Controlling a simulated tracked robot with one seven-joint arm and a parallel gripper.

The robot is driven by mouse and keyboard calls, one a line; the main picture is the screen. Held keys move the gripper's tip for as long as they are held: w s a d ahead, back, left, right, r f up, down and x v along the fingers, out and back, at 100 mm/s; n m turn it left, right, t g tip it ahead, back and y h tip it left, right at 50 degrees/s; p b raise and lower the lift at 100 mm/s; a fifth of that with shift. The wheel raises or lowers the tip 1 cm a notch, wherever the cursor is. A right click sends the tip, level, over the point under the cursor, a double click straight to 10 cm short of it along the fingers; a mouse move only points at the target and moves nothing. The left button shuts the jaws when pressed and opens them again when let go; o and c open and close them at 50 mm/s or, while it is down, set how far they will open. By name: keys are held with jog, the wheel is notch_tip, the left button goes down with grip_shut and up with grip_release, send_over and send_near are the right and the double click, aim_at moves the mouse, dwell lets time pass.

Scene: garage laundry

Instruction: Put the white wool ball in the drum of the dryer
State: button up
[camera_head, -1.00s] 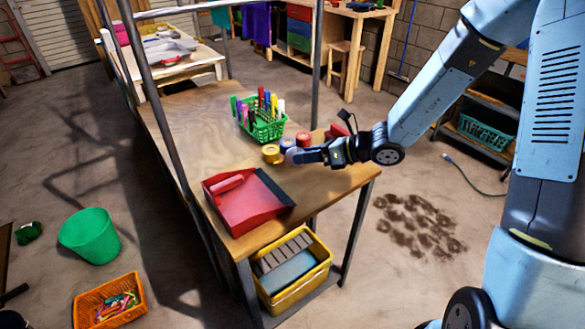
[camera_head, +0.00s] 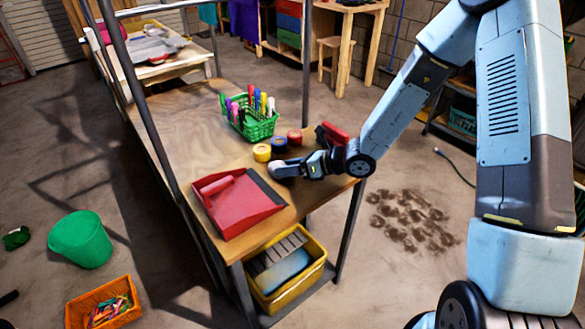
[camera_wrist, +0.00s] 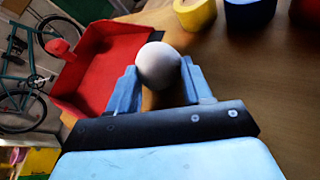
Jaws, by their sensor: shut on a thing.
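The white wool ball (camera_wrist: 158,65) sits between the two blue fingers of my gripper (camera_wrist: 160,84) in the wrist view. My gripper is shut on it. In the head view my gripper (camera_head: 276,171) is over the workbench (camera_head: 190,122), just right of the red dustpan (camera_head: 238,200). The ball is hard to make out in the head view, and I cannot tell how far it is above the wood. The dryer and its drum are not in view.
Yellow (camera_head: 262,152), blue (camera_head: 279,145) and red (camera_head: 294,137) tape rolls stand just beyond my gripper. A green basket of markers (camera_head: 252,122) is behind them. Metal posts rise from the bench.

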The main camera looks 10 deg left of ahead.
jog(key=shift+f, duration=0.1)
jog(key=o, duration=1)
jog(key=v, duration=1.2)
jog(key=s+d+r+n+t+h, duration=0.1)
jog(key=s+d+r+n+h, duration=0.3)
jog(key=s+d+r+n, duration=0.2)
jog(key=s+d+r+n+t+h, duration=0.2)
jog(key=s+d+r+n+h, duration=0.3)
jog(key=d+r+n, duration=0.4)
jog(key=s+d+r+n+t+h, duration=0.2)
jog(key=s+d+r+n+h, duration=0.2)
jog(key=s+d+r+n, duration=0.3)
jog(key=shift+s+d+r+n+h, duration=0.1)
jog(key=shift+d+r+n+h, duration=0.05)
jog(key=shift+d+r, duration=1.05)
jog(key=shift+s+d+r+n+h, duration=0.15)
jog(key=shift+d+r, duration=0.9)
jog(key=shift+r, duration=0.35)
